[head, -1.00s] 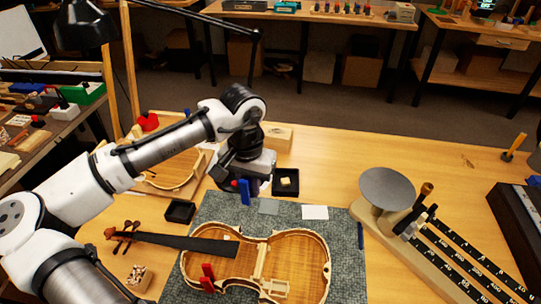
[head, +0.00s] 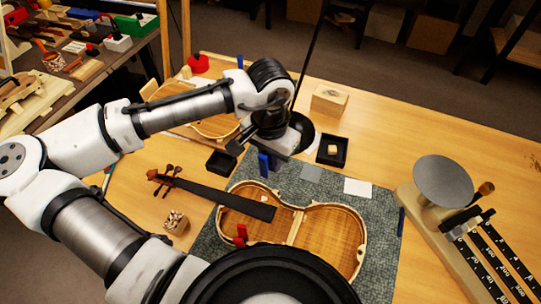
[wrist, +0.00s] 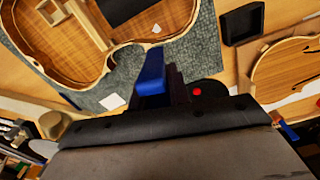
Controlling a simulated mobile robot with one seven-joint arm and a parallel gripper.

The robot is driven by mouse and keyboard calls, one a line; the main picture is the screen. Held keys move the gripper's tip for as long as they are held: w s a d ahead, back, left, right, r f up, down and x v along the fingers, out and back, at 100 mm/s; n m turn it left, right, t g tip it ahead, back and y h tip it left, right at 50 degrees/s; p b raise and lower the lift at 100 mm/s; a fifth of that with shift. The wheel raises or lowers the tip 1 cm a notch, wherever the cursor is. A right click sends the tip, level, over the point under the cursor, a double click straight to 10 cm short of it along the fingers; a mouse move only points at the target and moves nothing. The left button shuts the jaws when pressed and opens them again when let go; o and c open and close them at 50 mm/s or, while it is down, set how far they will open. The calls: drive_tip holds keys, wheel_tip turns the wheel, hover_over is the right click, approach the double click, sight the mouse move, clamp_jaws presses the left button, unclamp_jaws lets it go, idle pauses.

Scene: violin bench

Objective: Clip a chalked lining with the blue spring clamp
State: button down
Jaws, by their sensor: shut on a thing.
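My gripper (head: 272,150) is shut on the blue spring clamp (head: 263,164) and holds it above the far edge of the mat, behind the violin body. The clamp also shows in the wrist view (wrist: 152,72), in front of my dark gripper fingers (wrist: 176,88). The open violin body (head: 345,212) lies on the mat, its linings running round the inner rim. A small white patch (wrist: 155,29) shows inside the body near the rim; I cannot tell whether it is chalk. A red clamp (head: 240,236) stands at the body's near left. The blue clamp is apart from the rim.
A dark fingerboard with scroll (head: 220,197) crosses the body's left end. A scale (head: 443,183) stands right. The grey-green mat (head: 378,270) has bare room at the right.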

wheel_tip(320, 180, down, 6)
drive_tip(key=b, duration=0.4)
drive_tip(key=shift+r, duration=0.1)
drive_tip(key=shift+p, duration=0.4)
idle(1.6)
drive_tip(key=shift+f+b, duration=0.9)
drive_tip(key=shift+f, duration=0.3)
drive_tip(key=c, duration=1.3)
unclamp_jaws()
drive_tip(key=shift+o, duration=0.2)
drive_tip(key=shift+r, duration=0.1)
wheel_tip(320, 180, up, 14)
drive_tip(key=shift+f+b, duration=0.1)
drive_tip(key=shift+b, duration=0.2)
